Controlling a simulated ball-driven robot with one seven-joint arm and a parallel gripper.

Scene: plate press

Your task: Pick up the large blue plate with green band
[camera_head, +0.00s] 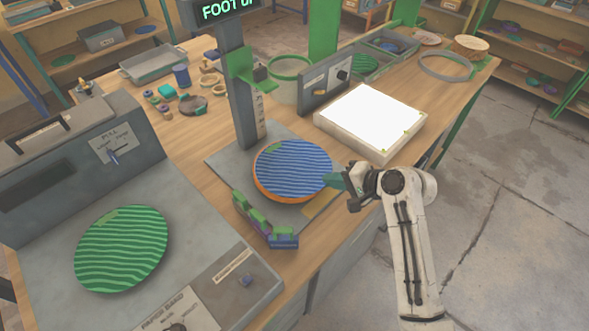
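A round blue plate (293,168) with wavy darker stripes, a green patch at its upper left and an orange side lies on the grey base of the post stand, in the middle of the head view. My gripper (334,181) comes from the right, and its teal fingertips are at the plate's right rim. I cannot tell whether they touch the rim or are closed on it. The plate looks flat on the base.
A green striped disc (122,248) lies on the grey machine at left. A green and blue block row (264,222) stands just in front of the plate. The upright post (244,95) rises behind it. A lit white panel (370,117) is at the back right.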

